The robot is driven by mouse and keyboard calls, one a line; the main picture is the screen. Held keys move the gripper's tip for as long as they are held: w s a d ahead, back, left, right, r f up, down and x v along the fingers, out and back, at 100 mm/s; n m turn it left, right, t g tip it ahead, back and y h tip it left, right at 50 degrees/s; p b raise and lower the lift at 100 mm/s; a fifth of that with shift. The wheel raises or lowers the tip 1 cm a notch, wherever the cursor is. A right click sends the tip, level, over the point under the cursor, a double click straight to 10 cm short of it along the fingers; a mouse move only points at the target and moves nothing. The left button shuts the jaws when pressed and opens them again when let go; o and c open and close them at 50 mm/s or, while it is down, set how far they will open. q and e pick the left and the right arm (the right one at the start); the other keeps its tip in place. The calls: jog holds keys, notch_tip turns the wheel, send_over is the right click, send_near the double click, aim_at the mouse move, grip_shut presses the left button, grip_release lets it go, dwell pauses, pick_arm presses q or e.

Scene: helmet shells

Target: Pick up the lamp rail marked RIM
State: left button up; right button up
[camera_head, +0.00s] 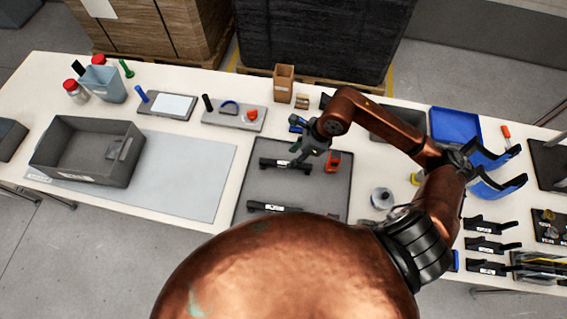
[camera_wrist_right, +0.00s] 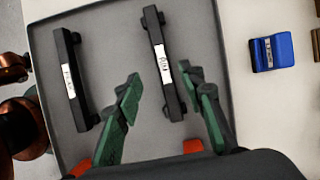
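Two black lamp rails with white labels lie on the dark grey tray mat (camera_head: 250,185). The far rail (camera_head: 286,164) also shows in the right wrist view (camera_wrist_right: 155,35); the near rail (camera_head: 273,208) lies to its left there (camera_wrist_right: 68,80). The lettering is too small and blurred to tell surely which rail is marked RIM. My right gripper (camera_head: 298,150) is above the far rail. In the wrist view its green fingers (camera_wrist_right: 163,82) are open and apart, on either side of that rail's lower part, holding nothing. My left gripper is not in view.
A blue block (camera_wrist_right: 271,52) lies beyond the mat. A red item (camera_head: 333,161) is beside my right gripper. A grey bin (camera_head: 92,150) stands left. More black rails (camera_head: 490,245) and blue shells (camera_head: 495,185) are at right.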

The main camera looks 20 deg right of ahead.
aim_at(286, 163)
jog(key=x, duration=0.8)
jog(key=shift+d, duration=0.3)
grip_shut()
